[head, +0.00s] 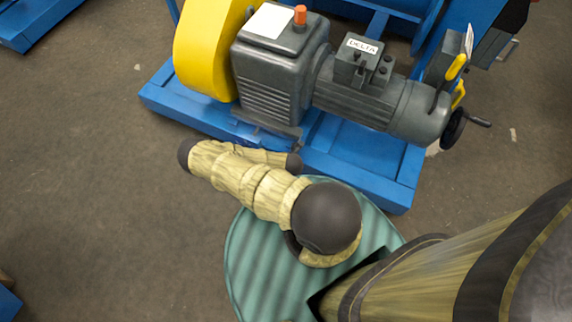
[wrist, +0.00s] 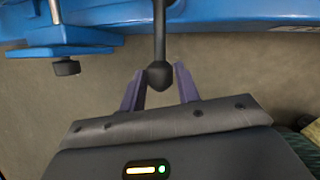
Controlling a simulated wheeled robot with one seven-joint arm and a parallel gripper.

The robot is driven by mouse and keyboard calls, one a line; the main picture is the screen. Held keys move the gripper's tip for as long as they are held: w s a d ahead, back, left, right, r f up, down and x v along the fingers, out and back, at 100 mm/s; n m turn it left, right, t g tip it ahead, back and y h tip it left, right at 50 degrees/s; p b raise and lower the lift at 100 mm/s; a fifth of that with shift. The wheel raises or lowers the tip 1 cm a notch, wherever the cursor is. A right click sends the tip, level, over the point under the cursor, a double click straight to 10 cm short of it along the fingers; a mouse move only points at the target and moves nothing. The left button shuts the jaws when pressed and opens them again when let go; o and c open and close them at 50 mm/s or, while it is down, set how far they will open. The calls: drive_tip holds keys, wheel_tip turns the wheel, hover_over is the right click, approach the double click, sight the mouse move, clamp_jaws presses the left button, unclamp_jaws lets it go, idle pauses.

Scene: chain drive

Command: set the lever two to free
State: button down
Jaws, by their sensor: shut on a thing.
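In the wrist view, a dark lever (wrist: 159,35) runs down from a blue edge and ends in a round black knob (wrist: 159,74). My gripper (wrist: 159,82) has its two purple fingers on either side of this knob and is shut on it. No number or position marking shows on the lever, so I cannot tell from the view whether it is lever two or how it is set. My gripper cannot be made out in the head view, and I cannot match the held lever to anything there.
A blue bracket with a dark screw knob (wrist: 66,67) is left of the lever. In the head view, a grey gearmotor (head: 350,90) with a yellow guard (head: 205,50) sits on a blue base frame (head: 390,185). A black handwheel (head: 454,128) is at its right. Brown floor is clear at left.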

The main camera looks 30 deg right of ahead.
drive_tip(key=shift+d+r, duration=0.1)
drive_tip(key=shift+d, duration=0.2)
drive_tip(key=c, duration=1.2)
unclamp_jaws()
drive_tip(key=shift+c, duration=0.2)
drive_tip(key=shift+o, duration=1)
drive_tip(key=shift+a, duration=0.15)
drive_tip(key=p+v, duration=0.6)
drive_tip(key=v, duration=1.1)
drive_tip(key=shift+s+r, duration=0.1)
drive_tip(key=shift+s, duration=0.05)
